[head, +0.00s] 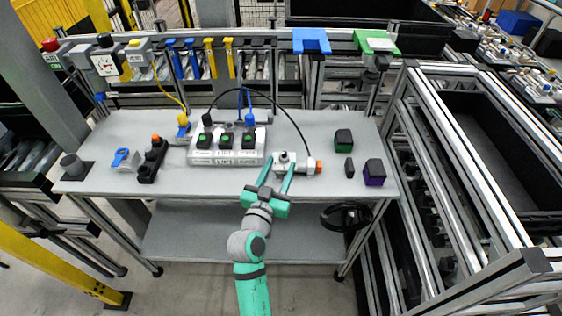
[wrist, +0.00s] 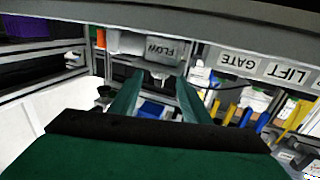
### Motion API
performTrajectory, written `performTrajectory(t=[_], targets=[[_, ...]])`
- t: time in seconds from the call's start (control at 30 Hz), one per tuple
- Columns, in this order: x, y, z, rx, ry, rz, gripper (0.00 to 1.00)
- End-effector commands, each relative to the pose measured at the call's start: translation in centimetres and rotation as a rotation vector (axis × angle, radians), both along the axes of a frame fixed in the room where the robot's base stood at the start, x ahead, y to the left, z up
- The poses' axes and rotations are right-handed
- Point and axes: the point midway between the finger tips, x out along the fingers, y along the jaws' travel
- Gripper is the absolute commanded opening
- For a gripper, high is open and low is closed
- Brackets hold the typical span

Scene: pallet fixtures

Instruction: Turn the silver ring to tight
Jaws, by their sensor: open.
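A small pale valve-like block (head: 302,166) with an orange end cap (head: 319,167) sits at the front middle of the grey table. A round silver-grey part (head: 283,157) is at its left side; I take it to be the silver ring, but it is too small to make out a tight mark. My gripper (head: 279,167) is open, with its two green fingers on either side of this part. In the wrist view the gripper (wrist: 158,82) shows upside down, its fingers apart below a grey box labelled FLOW (wrist: 152,46). I cannot tell whether the fingers touch anything.
A grey box with several green-topped buttons (head: 228,145) stands behind and left, with a black cable arching over. The table's front edge is clear.

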Motion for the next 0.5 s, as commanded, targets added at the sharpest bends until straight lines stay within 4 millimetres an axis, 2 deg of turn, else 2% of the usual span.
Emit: performTrajectory(t=[0.2, 0.5], targets=[[2.0, -0.6, 0.0, -0.001, 0.000, 0.000, 0.43], [2.6, -0.8, 0.0, 0.001, 0.001, 0.000, 0.43]])
